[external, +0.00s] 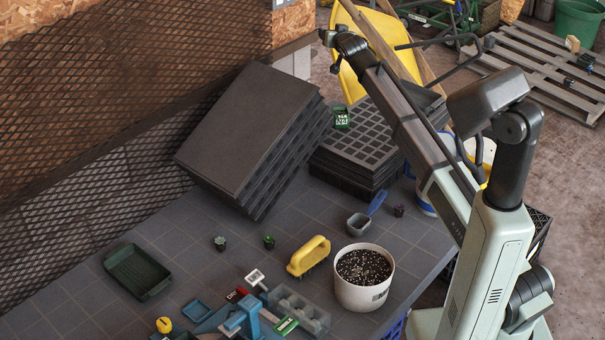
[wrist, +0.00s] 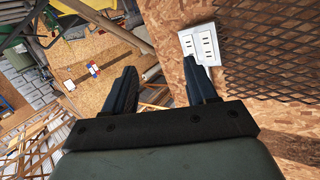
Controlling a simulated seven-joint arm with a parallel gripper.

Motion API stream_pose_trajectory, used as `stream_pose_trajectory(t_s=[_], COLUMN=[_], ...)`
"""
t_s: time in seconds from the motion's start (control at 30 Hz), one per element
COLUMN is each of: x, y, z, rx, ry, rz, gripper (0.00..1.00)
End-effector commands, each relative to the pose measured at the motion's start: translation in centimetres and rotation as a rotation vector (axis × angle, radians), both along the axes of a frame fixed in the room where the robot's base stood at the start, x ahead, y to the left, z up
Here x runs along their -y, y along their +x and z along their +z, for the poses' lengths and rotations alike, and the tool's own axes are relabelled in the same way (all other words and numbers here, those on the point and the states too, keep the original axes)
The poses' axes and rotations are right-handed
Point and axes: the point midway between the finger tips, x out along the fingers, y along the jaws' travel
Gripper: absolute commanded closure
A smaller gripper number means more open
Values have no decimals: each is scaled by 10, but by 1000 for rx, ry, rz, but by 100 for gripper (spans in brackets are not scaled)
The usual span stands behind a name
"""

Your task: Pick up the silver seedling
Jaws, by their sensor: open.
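A small pot with a pale greyish plant, which looks like the silver seedling (external: 219,243), stands upright on the dark tiled table in the external view. A similar pot with a green plant (external: 269,242) stands to its right. A third with a dark purplish plant (external: 398,211) stands farther right. My gripper (external: 327,37) is raised high at the far side, well away from all three pots. In the wrist view my gripper (wrist: 160,70) is open with nothing between its fingers. No seedling shows in that view.
A black tray stack (external: 235,130) leans at the back, beside a cell tray (external: 355,140). A yellow-handled tool (external: 309,257), soil bucket (external: 363,293), scoop (external: 360,222) and green tray (external: 138,271) surround the seedlings. The wrist view shows a wall outlet (wrist: 200,44).

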Motion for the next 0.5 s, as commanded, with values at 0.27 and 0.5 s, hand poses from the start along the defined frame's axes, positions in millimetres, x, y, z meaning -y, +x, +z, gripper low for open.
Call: stream_pose_trajectory(t_s=[0.27,0.5], x=[-152,-267], y=[-66,-141], z=[-25,-46], rx=[-128,-252], ry=[128,219], rz=[126,218], gripper=[43,43])
